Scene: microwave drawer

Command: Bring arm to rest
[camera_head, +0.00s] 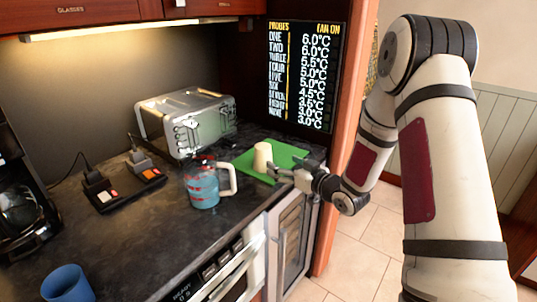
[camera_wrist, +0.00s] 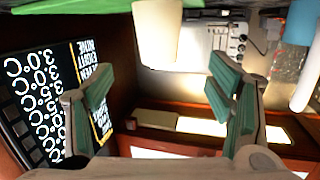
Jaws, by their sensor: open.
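My gripper (camera_head: 281,172) is over the green board near the counter's front edge, at the end of my arm reaching in from the right. In the wrist view my gripper (camera_wrist: 160,98) has its two green-padded fingers wide apart, with nothing between them. A cream cup (camera_head: 262,157) stands on the green board (camera_head: 291,152), just behind the fingertips. The cup (camera_wrist: 157,32) also shows at the top of the wrist view, beyond the fingers. Whether a fingertip touches the cup cannot be told.
A measuring jug (camera_head: 203,187) with red marks stands left of the board. A toaster (camera_head: 187,121) is behind it. A power strip (camera_head: 128,188), coffee maker (camera_head: 22,209) and blue cup (camera_head: 67,284) are to the left. A display panel (camera_head: 302,76) is at the back. Open floor lies right.

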